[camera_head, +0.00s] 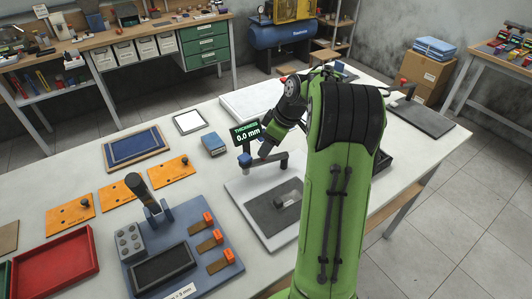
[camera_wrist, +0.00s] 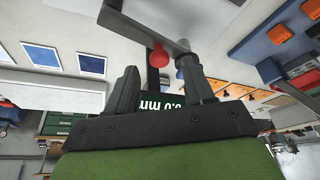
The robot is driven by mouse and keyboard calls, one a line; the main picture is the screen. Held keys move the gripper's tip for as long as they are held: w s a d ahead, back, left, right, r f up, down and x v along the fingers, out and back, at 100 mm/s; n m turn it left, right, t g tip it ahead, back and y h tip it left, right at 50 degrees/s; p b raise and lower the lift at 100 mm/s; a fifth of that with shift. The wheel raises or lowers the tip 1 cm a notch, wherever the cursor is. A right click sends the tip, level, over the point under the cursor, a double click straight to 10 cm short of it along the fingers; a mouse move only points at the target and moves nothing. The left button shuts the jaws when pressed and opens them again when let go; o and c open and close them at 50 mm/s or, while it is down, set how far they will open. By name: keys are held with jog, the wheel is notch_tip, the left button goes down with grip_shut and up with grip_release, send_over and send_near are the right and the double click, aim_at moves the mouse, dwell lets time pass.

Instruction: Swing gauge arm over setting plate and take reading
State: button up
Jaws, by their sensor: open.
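The thickness gauge display (camera_head: 247,133) reads 0.0 mm in the head view; it shows upside down and partly hidden in the wrist view (camera_wrist: 163,104). The grey gauge arm (camera_head: 266,160) runs sideways from its post above a pale base (camera_head: 236,191). A dark grey plate (camera_head: 266,218) with a small knobbed block (camera_head: 280,200) lies on the base, nearer the camera than the arm. My gripper (camera_head: 267,147) is open at the gauge arm. In the wrist view, a red knob (camera_wrist: 158,55) by the arm bar (camera_wrist: 140,26) appears between my fingertips; contact cannot be told.
A blue fixture board (camera_head: 190,226) with orange-topped clamps stands at front left. Several orange plates (camera_head: 121,198), a blue tray (camera_head: 134,146) and a red tray (camera_head: 58,270) lie left. A small blue box (camera_head: 213,144) sits near the gauge. My arm hides the table's right middle.

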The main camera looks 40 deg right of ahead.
jog(key=x, duration=0.2)
jog(key=shift+w+f, duration=0.2)
jog(key=shift+f, duration=0.15)
jog(key=shift+r, duration=0.1)
grip_shut()
